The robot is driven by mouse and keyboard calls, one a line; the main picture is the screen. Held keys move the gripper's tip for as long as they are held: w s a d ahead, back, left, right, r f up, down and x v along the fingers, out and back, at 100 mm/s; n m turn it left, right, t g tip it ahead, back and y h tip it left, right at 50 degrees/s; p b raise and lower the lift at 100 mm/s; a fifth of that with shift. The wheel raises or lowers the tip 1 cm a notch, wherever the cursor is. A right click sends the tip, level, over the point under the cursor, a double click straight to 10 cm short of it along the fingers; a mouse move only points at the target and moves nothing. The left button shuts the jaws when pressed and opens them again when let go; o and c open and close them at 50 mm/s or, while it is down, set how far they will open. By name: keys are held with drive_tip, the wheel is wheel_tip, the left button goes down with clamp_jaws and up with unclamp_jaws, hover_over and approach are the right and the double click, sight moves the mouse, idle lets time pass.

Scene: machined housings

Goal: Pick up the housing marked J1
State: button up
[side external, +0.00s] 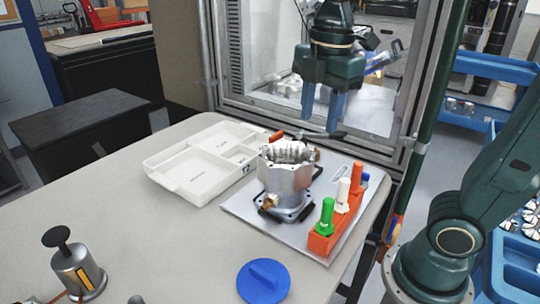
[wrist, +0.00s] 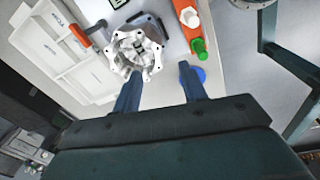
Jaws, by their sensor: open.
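A silver machined housing (side external: 286,180) stands upright on a light grey plate on the table, its ribbed open top facing up. It also shows from above in the wrist view (wrist: 134,52), as a pale ring with lobed edges. I cannot read a J1 mark on it. My gripper (side external: 322,112) is above and a little behind the housing in the side view, its two blue fingers pointing down. In the wrist view the fingers (wrist: 158,82) are apart with nothing between them, and the housing lies beyond the left finger.
A white divided tray (side external: 165,172) lies left of the plate (side external: 238,203). An orange holder (side external: 322,243) with green, white and orange handled pieces stands at right. A blue disc (side external: 263,284) and a metal plunger can (side external: 78,270) are in front. The table's middle left is clear.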

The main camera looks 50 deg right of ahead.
sight(305, 162)
drive_tip(key=shift+w+a+r+n+g, duration=0.2)
drive_tip(key=shift+w+n, duration=0.2)
drive_tip(key=shift+n, duration=0.25)
drive_tip(key=shift+w+a+r+n+g, duration=0.1)
drive_tip(key=shift+w+n+g, duration=0.2)
drive_tip(key=shift+n, duration=0.35)
drive_tip(key=shift+f, duration=0.2)
drive_tip(key=shift+f, duration=4.2)
drive_tip(key=shift+w+d+f, duration=0.15)
drive_tip(key=shift+f, duration=2.45)
clamp_jaws()
drive_tip(key=shift+w+r, duration=0.1)
